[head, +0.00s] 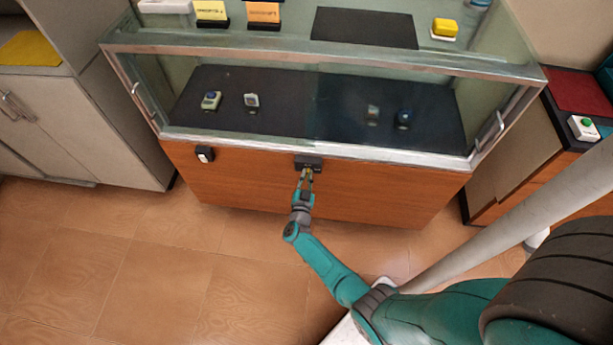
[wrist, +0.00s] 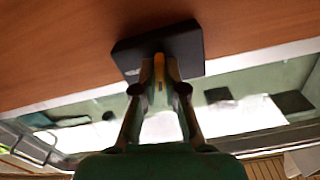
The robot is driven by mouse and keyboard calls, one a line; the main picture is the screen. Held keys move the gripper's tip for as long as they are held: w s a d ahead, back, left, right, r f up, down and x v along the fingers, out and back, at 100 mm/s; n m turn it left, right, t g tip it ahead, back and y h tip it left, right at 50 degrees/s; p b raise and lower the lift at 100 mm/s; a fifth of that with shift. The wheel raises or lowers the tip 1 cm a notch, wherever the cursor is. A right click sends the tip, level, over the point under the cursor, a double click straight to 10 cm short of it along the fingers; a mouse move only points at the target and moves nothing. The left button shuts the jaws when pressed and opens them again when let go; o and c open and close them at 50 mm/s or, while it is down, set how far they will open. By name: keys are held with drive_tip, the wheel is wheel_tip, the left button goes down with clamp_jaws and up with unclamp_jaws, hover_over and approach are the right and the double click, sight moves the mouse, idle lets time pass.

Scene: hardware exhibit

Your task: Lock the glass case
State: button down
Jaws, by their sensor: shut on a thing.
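The glass case (head: 330,148) has a metal frame and stands on an orange-brown wooden base. A black lock block (head: 308,162) sits on the wooden front, just below the middle of the frame; it also shows in the wrist view (wrist: 185,45). My gripper (head: 306,180) is in front of this block, its fingers closed on a small orange-yellow key-like piece (wrist: 159,66) at the block. The fingers hide most of this piece, so I cannot tell how far it is turned or how deep it sits.
A small white-and-black switch (head: 205,154) is on the wooden front to the left. Metal handles (head: 489,131) are at both ends of the case. Small items lie on the dark shelf inside. A grey cabinet (head: 95,125) stands left. The floor in front is clear.

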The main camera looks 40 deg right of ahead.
drive_tip(key=shift+n, duration=1.3)
drive_tip(key=shift+f, duration=0.1)
drive_tip(key=c, duration=1.2)
unclamp_jaws()
drive_tip(key=shift+c, duration=0.2)
drive_tip(key=v, duration=1.2)
drive_tip(key=shift+s, duration=0.1)
drive_tip(key=shift+s, duration=0.1)
